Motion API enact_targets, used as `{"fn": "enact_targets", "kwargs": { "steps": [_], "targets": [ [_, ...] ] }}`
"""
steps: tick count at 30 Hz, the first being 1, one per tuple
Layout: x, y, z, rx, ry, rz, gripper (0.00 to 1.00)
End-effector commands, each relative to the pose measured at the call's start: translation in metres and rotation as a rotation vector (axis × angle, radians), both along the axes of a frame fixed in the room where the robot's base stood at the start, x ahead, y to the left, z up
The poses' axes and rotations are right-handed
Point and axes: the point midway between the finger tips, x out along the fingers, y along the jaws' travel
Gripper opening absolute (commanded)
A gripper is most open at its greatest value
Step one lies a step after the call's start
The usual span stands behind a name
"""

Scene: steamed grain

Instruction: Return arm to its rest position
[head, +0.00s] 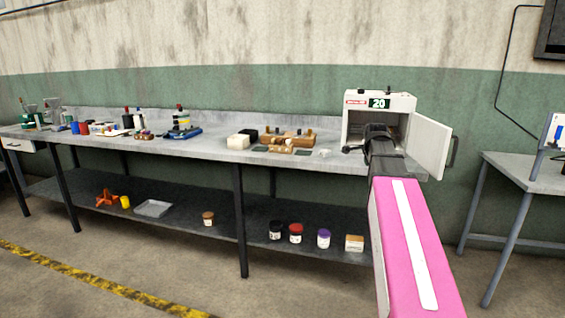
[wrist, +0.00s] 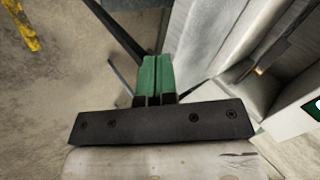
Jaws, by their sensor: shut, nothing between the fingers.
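My gripper (wrist: 157,80) is shut and empty, its two green fingers pressed together in the wrist view. In the head view my pink arm reaches forward from the lower right, and its dark end is in front of the white oven-like box (head: 358,103) with the number 20 on its display. The box door (head: 430,146) stands open to the right. The fingertips are hard to make out in the head view. In the wrist view the pale wall of what looks like the box lies to the right of the fingers.
The long grey workbench (head: 215,148) carries bottles, a blue tool (head: 182,133), wooden blocks (head: 287,137) and a white block (head: 238,141). Its lower shelf (head: 180,212) holds several jars and a grey tray (head: 153,208). Another table (head: 520,172) stands at right. Floor in front is clear.

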Motion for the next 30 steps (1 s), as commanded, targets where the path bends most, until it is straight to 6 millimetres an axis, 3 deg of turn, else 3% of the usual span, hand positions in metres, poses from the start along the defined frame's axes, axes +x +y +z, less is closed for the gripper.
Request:
{"fn": "enact_targets", "kwargs": {
  "steps": [1,6,15,24,30],
  "targets": [
    [-0.008,0.009,-0.022,-0.021,0.035,0.047,0.0],
    [-0.033,0.038,-0.093,-0.107,0.157,0.247,0.0],
    [-0.094,0.087,-0.206,-0.232,0.353,0.631,0.0],
    [-0.173,0.129,-0.301,-0.313,0.516,1.043,0.0],
    [-0.221,0.148,-0.344,-0.34,0.588,1.282,0.0]
  ]
}}
